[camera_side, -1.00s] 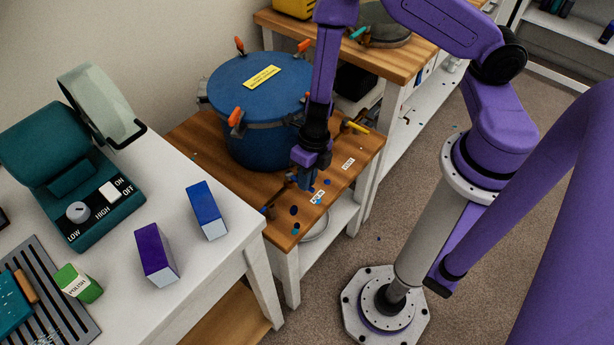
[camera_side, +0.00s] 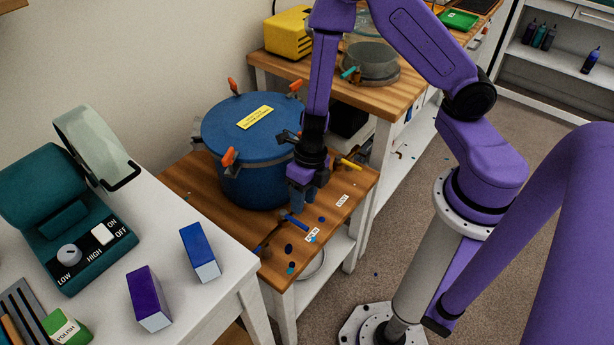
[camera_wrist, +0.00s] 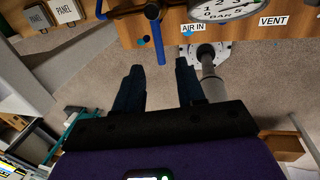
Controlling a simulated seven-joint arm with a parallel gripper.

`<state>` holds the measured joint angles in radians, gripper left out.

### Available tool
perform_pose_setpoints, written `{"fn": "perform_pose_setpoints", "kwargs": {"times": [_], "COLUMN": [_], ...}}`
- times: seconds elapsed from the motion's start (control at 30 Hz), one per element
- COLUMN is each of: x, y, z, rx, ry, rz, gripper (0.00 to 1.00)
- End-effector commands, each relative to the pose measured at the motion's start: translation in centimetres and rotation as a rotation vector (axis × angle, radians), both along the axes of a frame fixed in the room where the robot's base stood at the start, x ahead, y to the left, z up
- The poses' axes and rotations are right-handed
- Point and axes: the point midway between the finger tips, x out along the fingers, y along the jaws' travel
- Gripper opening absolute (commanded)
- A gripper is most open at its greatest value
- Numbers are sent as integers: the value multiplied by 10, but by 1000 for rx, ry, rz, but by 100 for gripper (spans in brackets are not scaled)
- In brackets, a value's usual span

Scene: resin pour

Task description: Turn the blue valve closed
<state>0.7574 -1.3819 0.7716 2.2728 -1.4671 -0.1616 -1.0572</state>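The blue valve handle (camera_side: 294,220) is a short bar near the front edge of the wooden stand, beside the "AIR IN" label (camera_side: 312,235). In the wrist view the blue handle (camera_wrist: 160,42) points down the picture, its free end near the gap between my fingertips. My gripper (camera_side: 301,206) hangs just above and behind the handle in the side view. In the wrist view my gripper (camera_wrist: 158,67) has its two dark fingers wide apart with nothing between them. I cannot tell whether a finger touches the handle. The valve body is partly hidden.
The blue pressure pot (camera_side: 250,145), with orange-handled clamps, stands behind my gripper. A yellow valve handle (camera_side: 348,164) is to the right, near the "VENT" label (camera_side: 342,199). A round gauge (camera_wrist: 225,8) is close above the fingers in the wrist view. Small blue spots dot the stand.

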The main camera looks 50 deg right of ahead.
Motion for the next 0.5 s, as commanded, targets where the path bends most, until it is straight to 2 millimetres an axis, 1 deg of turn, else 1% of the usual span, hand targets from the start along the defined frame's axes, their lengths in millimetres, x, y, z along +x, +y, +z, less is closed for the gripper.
{"fn": "perform_pose_setpoints", "kwargs": {"times": [0.03,0.13,0.5], "x": [0,0,0], "y": [0,-2,-7], "z": [6,15,39], "rx": [1,1,1], "ry": [-2,-1,-1], "rz": [3,2,2], "gripper": [39,39,39]}}
